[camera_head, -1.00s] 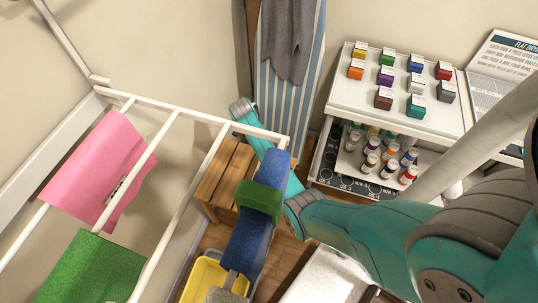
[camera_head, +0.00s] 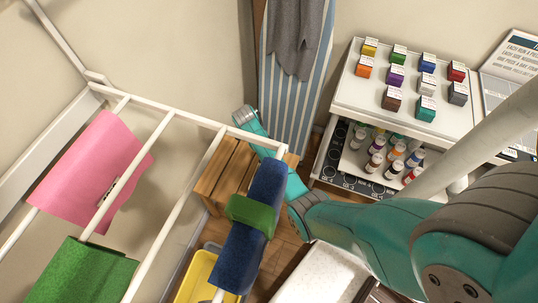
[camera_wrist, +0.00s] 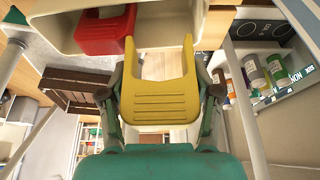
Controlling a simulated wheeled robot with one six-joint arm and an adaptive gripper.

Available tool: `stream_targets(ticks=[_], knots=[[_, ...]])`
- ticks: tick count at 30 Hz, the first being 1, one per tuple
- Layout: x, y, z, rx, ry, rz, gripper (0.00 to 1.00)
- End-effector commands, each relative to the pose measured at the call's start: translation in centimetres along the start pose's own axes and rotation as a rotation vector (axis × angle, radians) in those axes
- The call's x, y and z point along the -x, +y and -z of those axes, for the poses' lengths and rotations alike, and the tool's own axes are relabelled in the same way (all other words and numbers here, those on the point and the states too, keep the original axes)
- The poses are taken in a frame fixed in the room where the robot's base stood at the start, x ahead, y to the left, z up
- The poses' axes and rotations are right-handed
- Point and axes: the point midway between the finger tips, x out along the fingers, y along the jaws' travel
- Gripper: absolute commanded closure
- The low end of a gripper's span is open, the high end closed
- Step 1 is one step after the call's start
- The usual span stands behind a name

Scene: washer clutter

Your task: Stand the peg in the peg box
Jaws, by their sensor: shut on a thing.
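A yellow U-shaped peg (camera_wrist: 158,103) sits between the two fingers of my gripper (camera_wrist: 161,88) in the wrist view. My gripper is shut on it, and its two prongs point toward the top of the picture. A cream peg box (camera_wrist: 172,33) is just beyond the prongs, with a red peg (camera_wrist: 104,36) in it at the left. I cannot tell whether the yellow peg touches the box. My gripper, the yellow peg and the box cannot be made out in the head view.
A white drying rack (camera_head: 172,118) holds pink, green and blue cloths; a green peg (camera_head: 250,213) grips the blue cloth (camera_head: 240,255). A wooden crate (camera_head: 214,180) and yellow basket (camera_head: 196,278) lie below. A white shelf (camera_head: 350,98) with coloured blocks and bottles stands right.

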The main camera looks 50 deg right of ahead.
Motion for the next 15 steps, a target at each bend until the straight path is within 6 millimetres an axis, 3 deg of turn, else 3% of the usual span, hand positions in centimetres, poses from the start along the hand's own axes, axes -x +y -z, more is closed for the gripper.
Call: stream_targets(ticks=[8,9,12,15], knots=[[-0.52,-0.01,-0.22,0.0,0.0,0.0,0.56],[-0.51,-0.01,-0.22,0.0,0.0,0.0,0.35],[-0.51,-0.01,-0.21,0.0,0.0,0.0,0.12],[-0.5,-0.01,-0.21,0.0,0.0,0.0,0.12]])
